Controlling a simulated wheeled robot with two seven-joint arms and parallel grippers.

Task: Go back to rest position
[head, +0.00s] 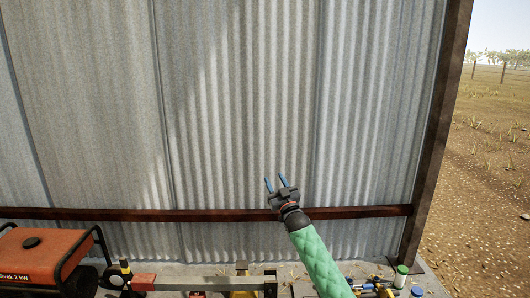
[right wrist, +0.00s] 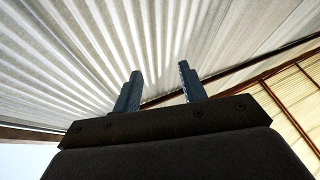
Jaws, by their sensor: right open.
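My right gripper (head: 275,183) is in the middle of the head view, at the end of a green-sleeved arm that comes up from the bottom. Its two blue fingers stand apart and point up, with nothing between them. It is in front of the corrugated metal wall (head: 240,100), just above the rusty rail in the picture. In the right wrist view the gripper (right wrist: 158,85) is open and empty, with corrugated sheets and a brown beam beyond the fingers. My left gripper does not show.
A red generator (head: 40,255) stands at the lower left. Tools, including a yellow one (head: 240,282), lie along the bottom edge. Small containers, one a green-capped jar (head: 401,275), stand at the lower right. A rusty rail (head: 150,214) crosses the wall. Open ground (head: 490,150) shows at right.

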